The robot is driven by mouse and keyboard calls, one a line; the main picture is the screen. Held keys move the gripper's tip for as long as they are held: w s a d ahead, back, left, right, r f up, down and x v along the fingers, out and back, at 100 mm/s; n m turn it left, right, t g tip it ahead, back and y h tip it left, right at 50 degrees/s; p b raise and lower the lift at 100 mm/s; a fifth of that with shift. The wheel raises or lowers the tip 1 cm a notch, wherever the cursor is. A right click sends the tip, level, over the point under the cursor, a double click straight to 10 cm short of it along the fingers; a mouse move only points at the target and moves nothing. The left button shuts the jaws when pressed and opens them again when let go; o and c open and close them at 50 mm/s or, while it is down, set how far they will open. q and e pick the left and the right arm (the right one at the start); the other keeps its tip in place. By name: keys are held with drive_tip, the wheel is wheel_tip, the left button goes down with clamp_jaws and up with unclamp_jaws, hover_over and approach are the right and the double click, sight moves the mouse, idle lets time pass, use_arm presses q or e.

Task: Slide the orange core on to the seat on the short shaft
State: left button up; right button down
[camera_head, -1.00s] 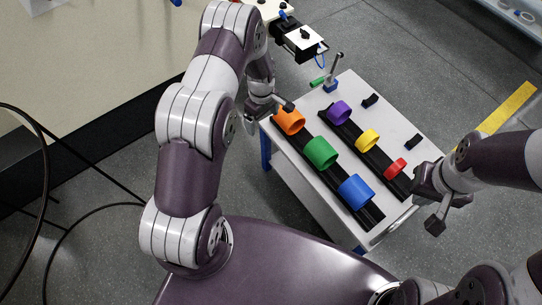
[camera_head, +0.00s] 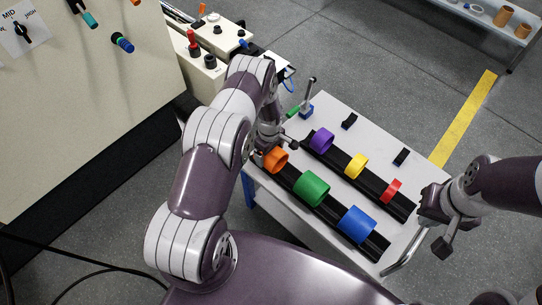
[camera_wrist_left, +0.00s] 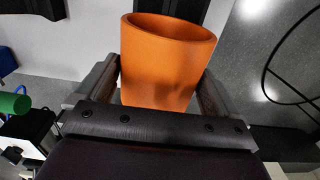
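The orange core (camera_head: 275,160), a short hollow cylinder, lies at the far left end of the near black rack (camera_head: 292,176) on the white table. My left gripper (camera_head: 276,150) is at this core. In the left wrist view the orange core (camera_wrist_left: 165,65) fills the space between the two fingers, which appear to touch it on both sides; its open end faces up in that picture. My right gripper (camera_head: 433,233) is open and empty by the table's right end. I cannot identify the short shaft or its seat for certain.
Green (camera_head: 312,188) and blue (camera_head: 357,223) cores share the near rack. Purple (camera_head: 322,140), yellow (camera_head: 356,166) and red (camera_head: 391,191) cores lie in the far rack. A lever post (camera_head: 308,105) stands at the table's back corner. A beige cabinet (camera_head: 90,90) with coloured pegs is at left.

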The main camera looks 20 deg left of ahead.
use_arm(q)
drive_tip(key=c, duration=0.5)
drive_tip(key=shift+r, duration=0.1)
drive_tip(key=shift+c, duration=0.2)
drive_tip(key=shift+r, duration=0.35)
drive_tip(key=r, duration=0.2)
drive_tip(key=w+r, duration=0.1)
drive_tip(key=shift+w+a+r+p, duration=0.1)
drive_tip(key=shift+a+r+p, duration=0.05)
drive_tip(key=shift+r+p, duration=0.2)
drive_tip(key=w+a+r+b, duration=0.1)
drive_tip(key=w+a+r, duration=0.1)
drive_tip(key=w+r, duration=0.4)
drive_tip(key=w, duration=0.4)
drive_tip(key=shift+a+r, duration=0.2)
drive_tip(key=shift+a, duration=0.05)
drive_tip(key=shift+w, duration=0.1)
